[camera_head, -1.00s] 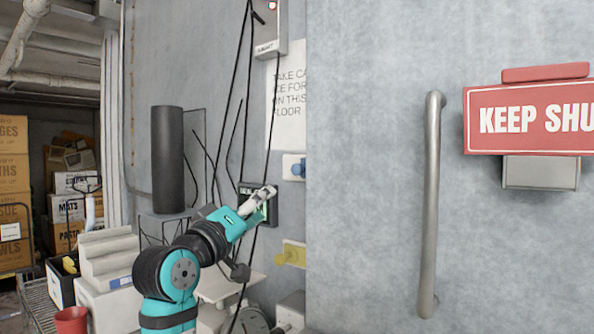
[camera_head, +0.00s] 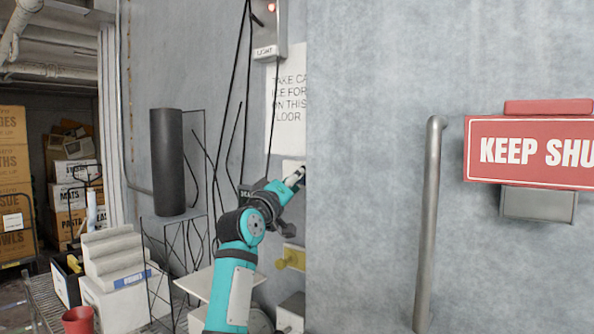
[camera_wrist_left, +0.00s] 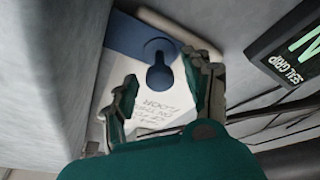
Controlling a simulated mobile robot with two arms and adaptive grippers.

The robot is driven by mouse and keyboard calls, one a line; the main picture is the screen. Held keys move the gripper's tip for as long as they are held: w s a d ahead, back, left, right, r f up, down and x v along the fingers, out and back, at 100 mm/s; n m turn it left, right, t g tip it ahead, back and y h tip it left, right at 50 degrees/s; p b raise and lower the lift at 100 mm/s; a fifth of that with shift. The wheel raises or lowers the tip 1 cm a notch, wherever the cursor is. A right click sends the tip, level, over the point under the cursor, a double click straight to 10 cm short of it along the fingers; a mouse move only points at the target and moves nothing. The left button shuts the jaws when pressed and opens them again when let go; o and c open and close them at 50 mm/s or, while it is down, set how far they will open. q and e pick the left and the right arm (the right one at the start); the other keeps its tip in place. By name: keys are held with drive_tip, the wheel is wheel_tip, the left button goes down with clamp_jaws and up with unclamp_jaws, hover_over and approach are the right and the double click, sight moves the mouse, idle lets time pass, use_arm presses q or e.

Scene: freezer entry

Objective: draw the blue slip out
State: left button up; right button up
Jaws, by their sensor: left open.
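In the left wrist view a blue piece (camera_wrist_left: 130,34) sits against the wall, with a darker blue round tab (camera_wrist_left: 158,56) and short stem hanging from it. I take this as the blue slip. My left gripper (camera_wrist_left: 165,72) is open, with one finger on either side of the tab. I cannot tell whether either finger touches it. In the head view my left gripper (camera_head: 297,177) is at the wall beside the door edge, in front of a pale plate (camera_head: 290,166). The blue piece is hidden there.
A yellow piece with a knob (camera_head: 290,257) sits just below. The notice (camera_head: 287,105) hangs above, and dark cables (camera_head: 233,130) run down the wall at left. The door's vertical handle (camera_head: 428,225) and red sign (camera_head: 530,150) are at right.

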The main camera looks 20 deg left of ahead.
use_arm(q)
drive_tip(key=shift+w+d+r, duration=0.1)
drive_tip(key=shift+w+r, duration=0.05)
drive_tip(key=shift+w, duration=0.35)
clamp_jaws()
